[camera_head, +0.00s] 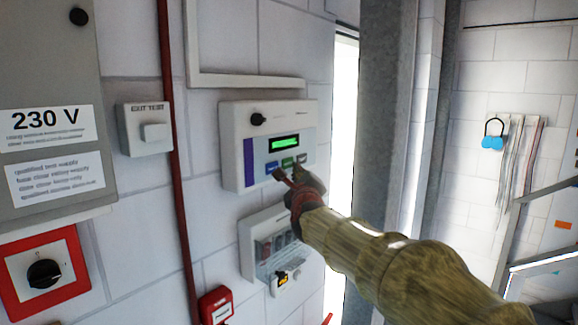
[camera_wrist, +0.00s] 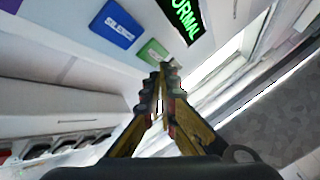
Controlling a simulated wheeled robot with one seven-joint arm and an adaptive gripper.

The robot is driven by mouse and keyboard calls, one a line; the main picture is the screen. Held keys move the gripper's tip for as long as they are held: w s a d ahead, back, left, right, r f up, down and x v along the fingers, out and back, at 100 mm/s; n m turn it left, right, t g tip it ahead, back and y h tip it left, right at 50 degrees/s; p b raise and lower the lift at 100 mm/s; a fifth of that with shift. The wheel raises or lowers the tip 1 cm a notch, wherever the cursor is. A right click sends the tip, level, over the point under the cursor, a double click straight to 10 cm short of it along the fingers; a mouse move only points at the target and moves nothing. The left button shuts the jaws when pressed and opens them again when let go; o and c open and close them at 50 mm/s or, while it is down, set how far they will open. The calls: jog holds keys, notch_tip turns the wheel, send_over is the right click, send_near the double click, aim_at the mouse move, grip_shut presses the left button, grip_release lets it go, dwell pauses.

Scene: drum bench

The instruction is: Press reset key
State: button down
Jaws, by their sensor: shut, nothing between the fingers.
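A white wall panel (camera_head: 235,150) carries a green-lit display (camera_head: 285,143), which reads "NORMAL" in the wrist view (camera_wrist: 185,20). Below the display is a row of small keys: a blue key (camera_head: 272,167), a green key (camera_head: 287,162) and a darker key (camera_head: 301,158). The wrist view shows the blue key (camera_wrist: 112,23) and the green key (camera_wrist: 152,51); I cannot read which is reset. My gripper (camera_head: 285,174) is shut and empty, its tips just below the keys. In the wrist view the fingertips (camera_wrist: 164,70) overlap the green key's lower right edge. I cannot tell whether they touch.
A clear-fronted box (camera_head: 250,245) hangs under the panel. To the left are a red pipe (camera_head: 175,150), a small white test box (camera_head: 145,128) and a grey 230 V cabinet (camera_head: 50,80). A grey column (camera_head: 385,120) stands close on the right.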

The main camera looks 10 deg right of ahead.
jog(key=s+d+b, duration=0.1)
jog(key=s+b, duration=0.1)
jog(key=s+d+b, duration=0.2)
jog(key=b, duration=0.1)
jog(key=shift+s+d, duration=0.2)
jog(key=shift+s, duration=0.2)
